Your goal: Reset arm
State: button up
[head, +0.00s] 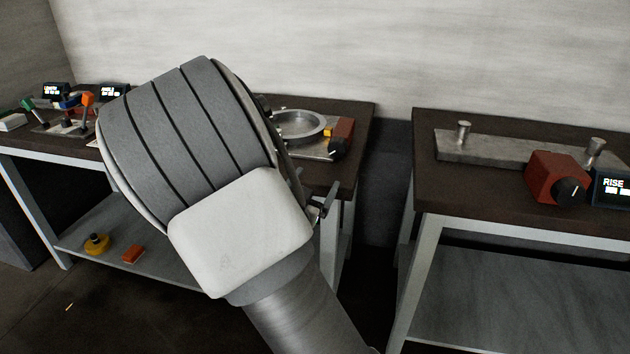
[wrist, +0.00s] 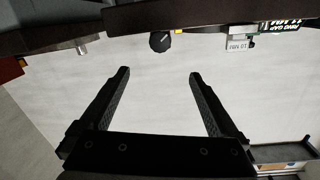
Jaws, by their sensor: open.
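My arm (head: 190,140) fills the middle of the head view, raised in front of the left table. My gripper (wrist: 158,75) shows in the wrist view with its two black fingers spread wide apart. Nothing is between them; a pale wall surface lies behind. In the head view my arm's thick link hides most of the gripper, and only a small dark part shows at the link's right side. The wrist view looks upside down, with dark table edges along its top.
The left table (head: 350,120) bears a round metal ring (head: 297,125) and small levers and displays at its left end. The right table (head: 440,193) bears a metal bar (head: 500,148), a red knob box (head: 556,178) and a RISE display (head: 611,188). A gap separates the tables.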

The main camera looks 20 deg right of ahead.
dwell(0.4)
jog(key=s+a+r+n+g+y, duration=0.2)
jog(key=s+a+n+y, duration=0.1)
jog(key=s+a+y, duration=0.25)
jog(key=s+a+r+n+g+y, duration=0.2)
jog(key=s+a+r+n+y, duration=0.1)
jog(key=s+a+y, duration=0.3)
jog(key=s+d+r+n+g, duration=0.1)
jog(key=s+d+n+g, duration=0.1)
jog(key=s, duration=0.6)
jog(key=s+d+r+n+g, duration=0.1)
jog(key=s+n+g, duration=0.1)
jog(key=s, duration=0.6)
notch_tip(320, 180, up, 20)
jog(key=s+p, duration=0.1)
jog(key=p, duration=1.9)
jog(key=shift+s+d+h, duration=0.2)
jog(key=shift+s+h, duration=0.1)
jog(key=shift+h, duration=0.05)
